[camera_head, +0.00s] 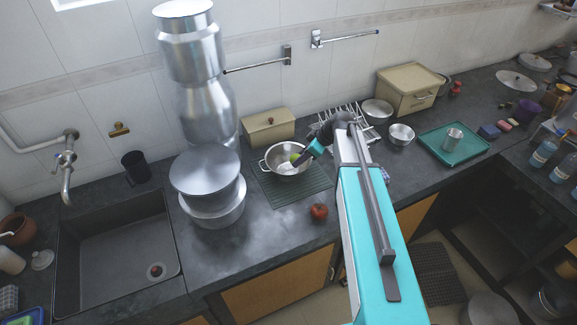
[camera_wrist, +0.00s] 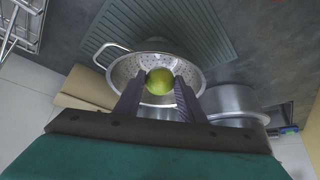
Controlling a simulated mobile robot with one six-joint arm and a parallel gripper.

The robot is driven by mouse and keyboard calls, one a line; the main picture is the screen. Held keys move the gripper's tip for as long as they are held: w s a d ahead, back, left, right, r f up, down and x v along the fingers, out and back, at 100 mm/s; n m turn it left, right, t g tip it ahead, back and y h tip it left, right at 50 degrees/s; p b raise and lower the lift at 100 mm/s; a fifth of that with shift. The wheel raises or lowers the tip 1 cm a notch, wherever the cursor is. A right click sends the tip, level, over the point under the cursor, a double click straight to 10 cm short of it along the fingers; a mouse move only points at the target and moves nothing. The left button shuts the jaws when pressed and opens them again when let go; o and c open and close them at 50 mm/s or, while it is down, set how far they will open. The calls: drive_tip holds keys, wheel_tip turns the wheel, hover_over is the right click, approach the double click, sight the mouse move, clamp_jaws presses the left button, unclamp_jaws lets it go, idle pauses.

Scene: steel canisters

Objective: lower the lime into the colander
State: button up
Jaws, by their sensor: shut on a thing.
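The lime (camera_wrist: 160,80) is round and yellow-green, held between the two dark fingers of my gripper (camera_wrist: 157,92) in the wrist view. The steel colander (camera_wrist: 203,52) lies behind the lime in that view, with its perforated inside facing me. In the head view the colander (camera_head: 284,169) stands on a green ribbed mat, and the lime (camera_head: 295,157) shows over its bowl. My gripper (camera_head: 305,157) reaches over the colander's right side there. I cannot tell whether the lime touches the colander.
Tall steel canisters (camera_head: 205,172) stand left of the colander on the counter. A tomato (camera_head: 319,211) lies in front of the green mat (camera_head: 292,186). A cream box (camera_head: 268,127) and a wire rack (camera_head: 343,117) stand behind. A steel bowl (camera_head: 401,134) is to the right.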

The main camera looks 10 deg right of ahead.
drive_tip(key=shift+f, duration=1.5)
idle(1.6)
drive_tip(key=o, duration=1.1)
drive_tip(key=shift+r, duration=0.1)
drive_tip(key=shift+b+v, duration=2.1)
drive_tip(key=shift+v, duration=4.75)
drive_tip(key=shift+s+d, duration=0.1)
